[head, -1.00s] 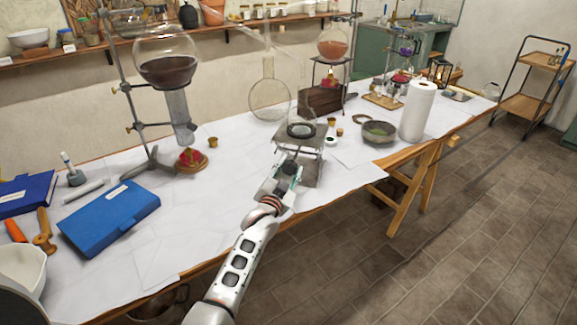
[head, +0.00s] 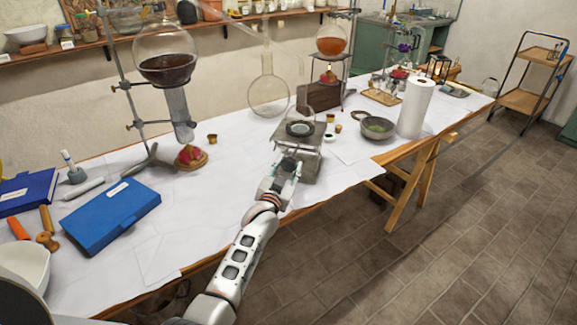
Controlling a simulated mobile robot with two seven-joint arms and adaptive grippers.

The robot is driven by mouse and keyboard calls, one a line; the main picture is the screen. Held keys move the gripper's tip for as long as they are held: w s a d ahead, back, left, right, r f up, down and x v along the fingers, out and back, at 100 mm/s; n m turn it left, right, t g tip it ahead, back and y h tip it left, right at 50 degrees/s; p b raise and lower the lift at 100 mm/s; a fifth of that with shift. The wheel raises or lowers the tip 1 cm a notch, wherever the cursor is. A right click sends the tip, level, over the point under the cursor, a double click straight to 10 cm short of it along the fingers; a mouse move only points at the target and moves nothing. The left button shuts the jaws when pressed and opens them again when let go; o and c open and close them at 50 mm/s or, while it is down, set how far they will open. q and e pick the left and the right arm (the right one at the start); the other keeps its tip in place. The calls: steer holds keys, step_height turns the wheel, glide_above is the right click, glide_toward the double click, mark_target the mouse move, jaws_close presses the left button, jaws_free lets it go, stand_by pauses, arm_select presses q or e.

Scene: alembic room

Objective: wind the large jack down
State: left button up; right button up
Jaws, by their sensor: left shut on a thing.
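The large jack (head: 313,168) is a grey metal lab stand on the near edge of the paper-covered table, at the centre of the head view. Its flat top plate (head: 279,133) carries a dark ring (head: 300,129), with faint clear glass above it. My left gripper (head: 288,169) is at the jack's near side, below the top plate. It is shut on the jack's knob, which the fingers mostly hide. My right gripper is not in view.
A clear round flask (head: 268,92) stands behind the jack, beside a brown wooden block (head: 318,97). A grey bowl (head: 377,129) and paper towel roll (head: 415,108) stand to the right. A stand with a dark-filled flask (head: 166,68) and a blue book (head: 111,216) are left.

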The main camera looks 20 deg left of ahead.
arm_select(q)
steer(key=o, duration=1.1)
steer(key=s, duration=1.2)
